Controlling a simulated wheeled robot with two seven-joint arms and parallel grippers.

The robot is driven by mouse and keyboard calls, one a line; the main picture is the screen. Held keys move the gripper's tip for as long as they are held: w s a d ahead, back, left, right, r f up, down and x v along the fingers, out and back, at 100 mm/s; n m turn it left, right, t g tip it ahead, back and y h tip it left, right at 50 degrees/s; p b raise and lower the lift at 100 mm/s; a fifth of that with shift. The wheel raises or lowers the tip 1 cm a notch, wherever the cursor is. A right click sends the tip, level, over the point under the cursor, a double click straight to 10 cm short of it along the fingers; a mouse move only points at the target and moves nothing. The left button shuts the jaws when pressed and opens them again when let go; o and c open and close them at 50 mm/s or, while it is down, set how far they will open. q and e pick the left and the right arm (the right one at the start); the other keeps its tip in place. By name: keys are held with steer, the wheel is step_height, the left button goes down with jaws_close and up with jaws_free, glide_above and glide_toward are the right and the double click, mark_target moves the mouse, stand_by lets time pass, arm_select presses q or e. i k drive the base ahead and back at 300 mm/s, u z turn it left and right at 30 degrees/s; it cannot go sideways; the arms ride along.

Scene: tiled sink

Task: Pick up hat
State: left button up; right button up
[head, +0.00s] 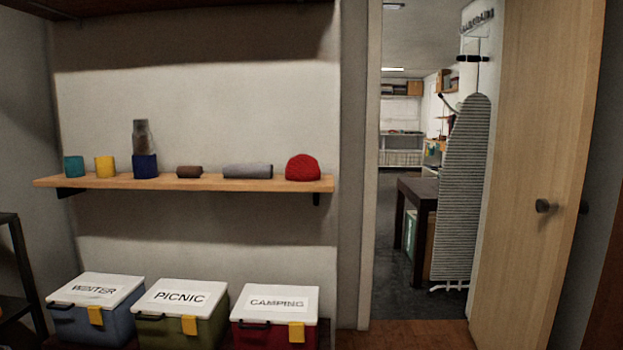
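A red knitted-looking hat (303,168) sits at the right end of a wooden wall shelf (225,183). It is rounded and dome-shaped, with its flat side down on the board. A grey rolled item (248,171) lies to its left, a small gap away. Neither of my grippers shows in the head view.
The shelf also holds a brown roll (189,172), a blue block (145,166) with a jar (140,136) on top, a yellow cup (105,167) and a teal cup (74,167). Below stand lidded boxes marked WINTER (95,290), PICNIC (178,298) and CAMPING (276,303). An open door (535,180) stands right.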

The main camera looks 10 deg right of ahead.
mark_target(302, 167)
steer(key=z, duration=0.6)
steer(key=i, duration=1.4)
steer(key=u, duration=0.65)
